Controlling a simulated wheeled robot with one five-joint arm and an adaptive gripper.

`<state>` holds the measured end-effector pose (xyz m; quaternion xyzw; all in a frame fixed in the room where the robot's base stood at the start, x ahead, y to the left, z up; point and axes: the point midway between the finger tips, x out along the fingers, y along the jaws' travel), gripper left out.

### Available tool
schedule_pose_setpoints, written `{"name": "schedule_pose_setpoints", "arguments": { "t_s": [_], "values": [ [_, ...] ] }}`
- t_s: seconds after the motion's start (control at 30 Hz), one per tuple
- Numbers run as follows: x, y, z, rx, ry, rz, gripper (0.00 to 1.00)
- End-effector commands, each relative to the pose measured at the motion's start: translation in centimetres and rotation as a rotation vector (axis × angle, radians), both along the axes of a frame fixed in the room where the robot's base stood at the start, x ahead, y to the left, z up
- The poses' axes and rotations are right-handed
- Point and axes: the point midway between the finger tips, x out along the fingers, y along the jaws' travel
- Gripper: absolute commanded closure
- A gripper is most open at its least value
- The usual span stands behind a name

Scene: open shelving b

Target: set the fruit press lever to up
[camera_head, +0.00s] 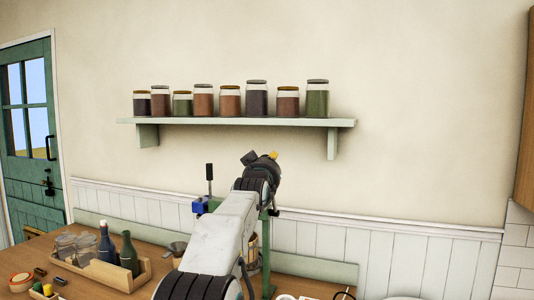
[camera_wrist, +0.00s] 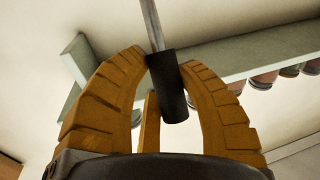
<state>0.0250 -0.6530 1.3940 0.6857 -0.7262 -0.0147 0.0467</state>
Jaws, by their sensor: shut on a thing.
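My gripper (camera_wrist: 165,85) has its orange ridged fingers closed around a black cylindrical grip (camera_wrist: 172,95) on a thin metal rod, which looks like the fruit press lever. The rod runs up out of the top of the wrist view. In the head view, my gripper (camera_head: 262,165) is raised in front of the wall, below the shelf, and my arm hides the held grip. A green upright post (camera_head: 266,255), seemingly the fruit press frame, shows behind my arm. Most of the press is hidden, so I cannot read the lever's angle there.
A wall shelf (camera_head: 145,137) bears several jars (camera_head: 203,100) above my gripper. A black-handled upright rod (camera_head: 209,173) stands left of my arm beside a blue part (camera_head: 198,207). A wooden crate (camera_head: 135,280) with bottles stands on the table (camera_head: 88,290) at lower left.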

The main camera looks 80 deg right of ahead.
Motion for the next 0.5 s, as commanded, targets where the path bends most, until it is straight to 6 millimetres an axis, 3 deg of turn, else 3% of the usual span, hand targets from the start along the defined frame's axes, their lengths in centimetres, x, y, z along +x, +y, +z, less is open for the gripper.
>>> {"name": "schedule_pose_setpoints", "arguments": {
  "t_s": [0.03,0.5],
  "values": [
    [-0.2,-0.5,1.5,0.014,-0.007,-0.002,1.00],
    [-0.5,-3.9,2.4,0.188,-0.051,-0.006,1.00]
  ]
}}
